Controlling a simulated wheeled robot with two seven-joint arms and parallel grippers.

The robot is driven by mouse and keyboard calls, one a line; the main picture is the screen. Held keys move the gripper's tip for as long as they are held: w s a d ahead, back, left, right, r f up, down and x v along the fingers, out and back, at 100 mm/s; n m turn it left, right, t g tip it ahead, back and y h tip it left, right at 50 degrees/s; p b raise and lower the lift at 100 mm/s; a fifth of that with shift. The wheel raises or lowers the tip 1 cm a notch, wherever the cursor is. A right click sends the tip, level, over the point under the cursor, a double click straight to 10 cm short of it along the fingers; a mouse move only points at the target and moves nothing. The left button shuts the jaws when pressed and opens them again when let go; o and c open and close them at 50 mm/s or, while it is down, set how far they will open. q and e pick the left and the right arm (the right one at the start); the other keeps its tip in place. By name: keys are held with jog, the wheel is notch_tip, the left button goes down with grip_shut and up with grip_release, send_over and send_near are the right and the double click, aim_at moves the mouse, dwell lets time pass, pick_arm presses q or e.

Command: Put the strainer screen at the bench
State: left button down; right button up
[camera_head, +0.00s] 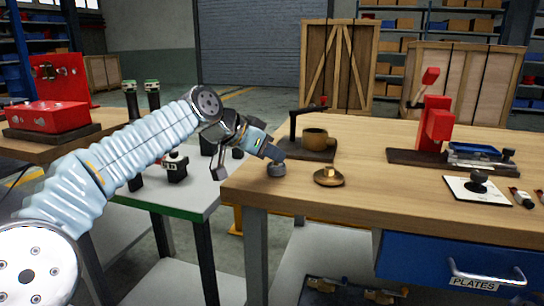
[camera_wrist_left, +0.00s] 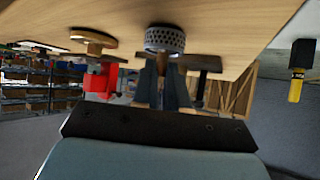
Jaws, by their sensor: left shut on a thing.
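The strainer screen (camera_head: 276,169) is a small grey cylinder at the near left corner of the wooden bench (camera_head: 370,187). In the left wrist view the strainer screen (camera_wrist_left: 165,38) shows its perforated side, against the bench top. My left gripper (camera_head: 272,156) reaches in from the left over the bench corner and is shut on the strainer screen. Its two fingers (camera_wrist_left: 165,66) meet the screen in the left wrist view. Whether the screen bears fully on the wood cannot be told. My right gripper is not in view.
A brass knobbed disc (camera_head: 329,177) lies just right of the screen. A red press (camera_head: 435,124) and a white plate with a black knob (camera_head: 478,186) are further right. The bench's front middle is clear.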

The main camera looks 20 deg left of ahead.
pick_arm(q)
jog(key=shift+f, duration=0.2)
jog(key=c, duration=1.2)
grip_release()
jog(key=shift+o, duration=0.2)
jog(key=shift+r, duration=0.1)
jog(key=shift+r, duration=0.2)
jog(key=v, duration=1.2)
jog(key=shift+f, duration=0.15)
